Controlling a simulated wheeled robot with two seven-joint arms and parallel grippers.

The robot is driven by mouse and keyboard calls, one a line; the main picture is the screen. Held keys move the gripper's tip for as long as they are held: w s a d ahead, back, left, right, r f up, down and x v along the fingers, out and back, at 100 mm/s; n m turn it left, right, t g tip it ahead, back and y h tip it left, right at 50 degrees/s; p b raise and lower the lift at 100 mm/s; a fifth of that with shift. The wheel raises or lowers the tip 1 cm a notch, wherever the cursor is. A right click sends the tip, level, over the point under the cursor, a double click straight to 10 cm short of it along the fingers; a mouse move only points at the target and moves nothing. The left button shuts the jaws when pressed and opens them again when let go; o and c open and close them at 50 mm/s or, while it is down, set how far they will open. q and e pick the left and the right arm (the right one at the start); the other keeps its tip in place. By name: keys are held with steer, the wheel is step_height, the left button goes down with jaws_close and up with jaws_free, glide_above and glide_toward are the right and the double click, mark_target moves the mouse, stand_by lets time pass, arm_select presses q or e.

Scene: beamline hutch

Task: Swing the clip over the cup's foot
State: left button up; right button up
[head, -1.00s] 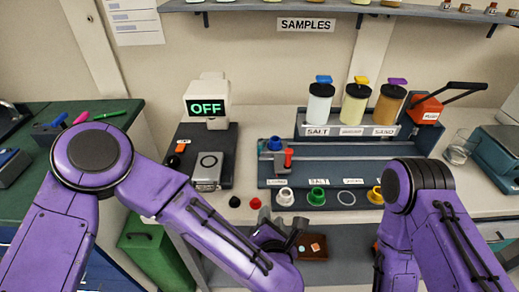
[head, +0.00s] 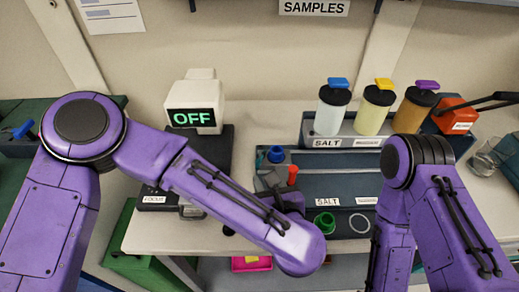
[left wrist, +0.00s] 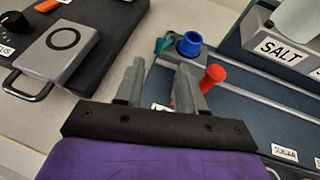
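A blue cup (head: 276,153) stands upright on a grey block at the left end of the dark tray; it also shows in the left wrist view (left wrist: 188,43). A red-topped clip handle (head: 292,174) stands just in front and to the right of it; its red knob (left wrist: 215,74) shows right beside my right-hand finger in the left wrist view. The clip's lower part is mostly hidden by that finger. My left gripper (left wrist: 160,66) is open, with nothing seen between its fingers, just short of the cup. My right gripper is out of view; only its arm shows.
The dark tray (head: 340,185) holds a green ring (head: 325,222) and a white ring. Salt and other jars stand in a rack (head: 310,128) behind. A grey box with a loop handle (left wrist: 68,50) and the OFF display (head: 194,118) stand left.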

mark_target(258, 163)
arm_select(q)
steer(key=p+x, duration=0.2)
steer(key=x, duration=0.8)
steer(key=shift+r+p, duration=0.15)
steer(key=shift+p, duration=0.2)
